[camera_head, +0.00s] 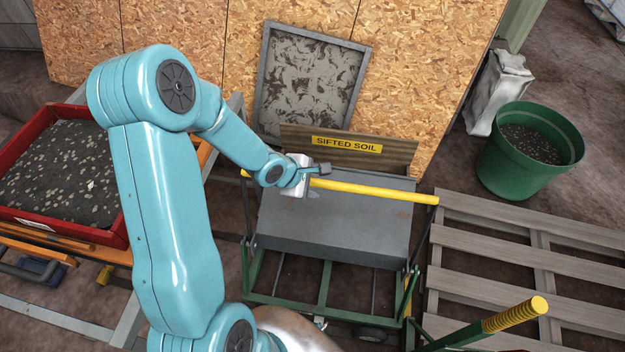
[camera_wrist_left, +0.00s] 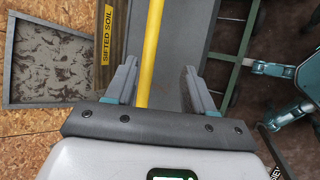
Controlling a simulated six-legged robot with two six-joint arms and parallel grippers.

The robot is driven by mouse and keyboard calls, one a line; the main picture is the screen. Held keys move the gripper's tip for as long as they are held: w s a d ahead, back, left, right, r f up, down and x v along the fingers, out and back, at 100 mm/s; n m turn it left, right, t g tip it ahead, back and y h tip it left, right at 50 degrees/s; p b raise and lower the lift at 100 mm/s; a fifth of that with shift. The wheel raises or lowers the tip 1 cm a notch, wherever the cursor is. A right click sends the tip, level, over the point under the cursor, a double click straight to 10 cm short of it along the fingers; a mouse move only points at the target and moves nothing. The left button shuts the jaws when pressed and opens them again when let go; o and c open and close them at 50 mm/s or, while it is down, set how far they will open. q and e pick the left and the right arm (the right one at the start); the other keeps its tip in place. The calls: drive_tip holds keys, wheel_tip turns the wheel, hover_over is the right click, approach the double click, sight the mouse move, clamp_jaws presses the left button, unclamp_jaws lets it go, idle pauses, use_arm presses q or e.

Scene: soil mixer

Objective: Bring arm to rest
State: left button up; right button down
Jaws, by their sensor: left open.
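My left arm reaches in from the left in the head view, and my left gripper (camera_head: 318,176) is at the left part of the yellow bar (camera_head: 375,190) of the sifted-soil bin. In the left wrist view the gripper (camera_wrist_left: 160,82) is open, with the yellow bar (camera_wrist_left: 151,45) running between its two fingers. A gap shows beside the bar, nearer the left finger. The grey lid or tray (camera_head: 340,225) lies below the bar. My right gripper is not in view.
A "SIFTED SOIL" board (camera_head: 347,147) stands behind the bar, with a framed sieve (camera_head: 310,80) against the chipboard wall. A red tray of soil (camera_head: 75,228) is at left. A green bucket (camera_head: 520,165) and wooden pallet (camera_head: 530,270) are at right. A yellow-gripped handle (camera_head: 515,314) rises in front.

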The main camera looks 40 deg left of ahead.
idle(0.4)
use_arm(q)
drive_tip(key=s+d+f+m+g+h, duration=0.1)
drive_tip(key=s+d+f+g, duration=0.1)
drive_tip(key=d+f, duration=0.35)
drive_tip(key=s+d+f+m+g+h, duration=0.1)
drive_tip(key=d+f+m+h, duration=0.1)
drive_tip(key=d, duration=0.7)
drive_tip(key=s+d+f+m+g, duration=0.2)
drive_tip(key=s+m, duration=0.4)
drive_tip(key=m, duration=0.3)
drive_tip(key=s+d+f+m+g, duration=0.1)
drive_tip(key=s+d+f+m, duration=0.3)
drive_tip(key=m, duration=0.5)
drive_tip(key=s+d, duration=0.2)
drive_tip(key=shift+s+f+g, duration=0.3)
drive_tip(key=shift+f+g, duration=0.1)
